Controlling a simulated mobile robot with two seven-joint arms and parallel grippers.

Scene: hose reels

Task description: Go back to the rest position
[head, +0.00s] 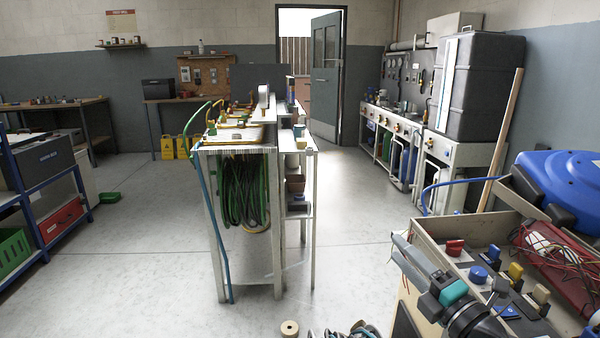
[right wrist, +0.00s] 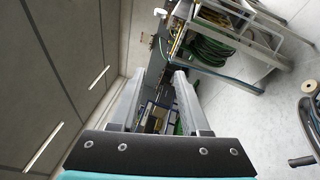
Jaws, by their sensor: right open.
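My right gripper (head: 400,251) is at the lower right of the head view, in front of the cluttered bench there. Its fingers point up and to the left. In the right wrist view its two fingers (right wrist: 157,82) stand apart with nothing between them. A coil of green hose (head: 243,192) hangs under the top of the narrow metal stand (head: 264,280) in the middle of the head view. The coil also shows in the right wrist view (right wrist: 205,50). My left gripper is in neither view.
The bench (head: 415,222) at the lower right bears colored knobs (head: 479,274), red wiring and a blue reel (head: 562,180). A wooden spool (head: 289,328) lies on the floor near the bottom edge. Blue shelves (head: 40,215) stand at the left.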

